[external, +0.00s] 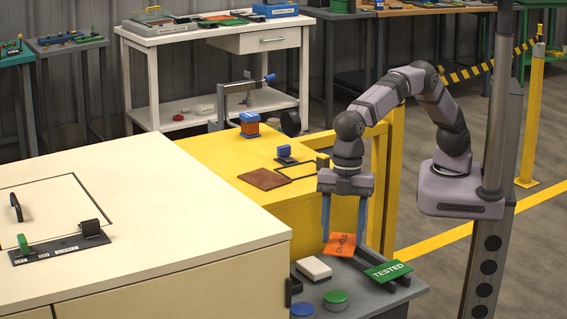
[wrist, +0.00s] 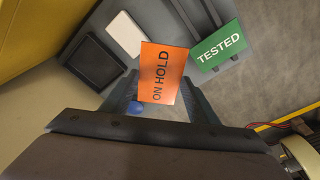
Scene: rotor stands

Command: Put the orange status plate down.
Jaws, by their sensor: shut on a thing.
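The orange status plate (external: 340,245), lettered "ON HOLD", is held between the two blue fingers of my gripper (external: 343,234). In the external view it hangs tilted at the fingertips, over the grey shelf (external: 372,300). In the wrist view the plate (wrist: 163,72) faces the camera between the fingers of my gripper (wrist: 163,98), its lettering running upward. I cannot tell whether its far edge touches the shelf. A green "TESTED" plate (external: 388,271) is on the right part of the shelf, and it also shows in the wrist view (wrist: 218,47), right of the orange plate.
A white block (external: 313,268), a green round piece (external: 335,299) and a blue round piece (external: 302,309) are on the shelf's left part. A yellow bench (external: 225,158) with a brown pad (external: 265,179) stands behind. A cream cabinet (external: 150,205) fills the left foreground.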

